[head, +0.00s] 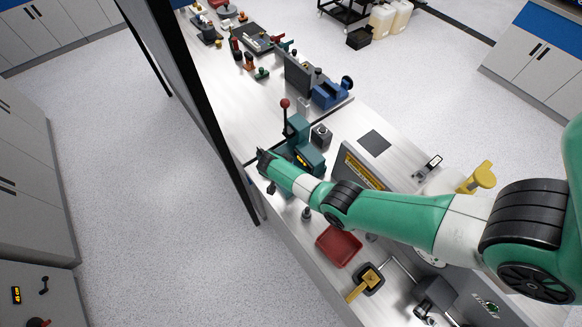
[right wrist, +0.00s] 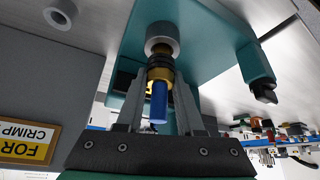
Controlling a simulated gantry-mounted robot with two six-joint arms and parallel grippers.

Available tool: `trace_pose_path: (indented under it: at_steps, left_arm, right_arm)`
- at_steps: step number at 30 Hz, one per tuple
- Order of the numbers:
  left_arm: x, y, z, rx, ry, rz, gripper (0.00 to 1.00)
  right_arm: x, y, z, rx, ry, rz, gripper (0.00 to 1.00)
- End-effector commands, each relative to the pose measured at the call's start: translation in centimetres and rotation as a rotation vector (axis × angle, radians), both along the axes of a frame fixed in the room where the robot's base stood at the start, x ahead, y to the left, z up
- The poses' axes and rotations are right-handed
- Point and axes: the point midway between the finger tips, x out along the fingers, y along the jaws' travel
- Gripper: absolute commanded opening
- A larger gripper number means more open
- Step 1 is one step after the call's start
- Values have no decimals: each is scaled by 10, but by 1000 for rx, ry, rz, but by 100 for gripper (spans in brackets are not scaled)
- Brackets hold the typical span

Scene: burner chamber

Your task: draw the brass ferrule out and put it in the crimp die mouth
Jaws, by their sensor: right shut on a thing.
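The ferrule shows in the right wrist view as a brass piece (right wrist: 158,74) with dark rings at its far end and a blue shank (right wrist: 159,104) towards the camera. My right gripper (right wrist: 161,82) is shut on it, with one finger on each side. Just beyond its dark end is a grey round collar (right wrist: 162,40) on the teal press, which looks like the crimp die mouth. I cannot tell whether the ferrule touches or enters it. In the head view my right gripper (head: 264,160) is beside the teal press (head: 302,140), and the ferrule is hidden. My left gripper is out of view.
A yellow "FOR CRIMP" label (right wrist: 26,143) is on a grey panel beside the gripper. A red tray (head: 339,246) and a black dish with a yellow piece (head: 369,279) lie on the bench under my right arm. A blue vise (head: 330,95) stands further back.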

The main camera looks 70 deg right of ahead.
Motion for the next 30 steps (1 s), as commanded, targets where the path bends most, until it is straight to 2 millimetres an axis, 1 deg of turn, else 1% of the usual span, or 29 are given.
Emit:
trace_pose_path:
  at_steps: [15, 16, 20, 21, 30]
  left_arm:
    - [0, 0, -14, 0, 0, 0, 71]
    - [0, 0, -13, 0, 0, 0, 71]
    - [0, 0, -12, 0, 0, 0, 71]
    - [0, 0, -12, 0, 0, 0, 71]
    - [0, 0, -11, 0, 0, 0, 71]
  right_arm:
    - [0, 0, -17, 0, -1, 0, 0]
    - [0, 0, -15, -1, -1, 0, 40]
    - [0, 0, -15, 0, -1, 0, 63]
    - [0, 0, -15, 0, -1, 0, 70]
    - [0, 0, -14, 0, 0, 0, 71]
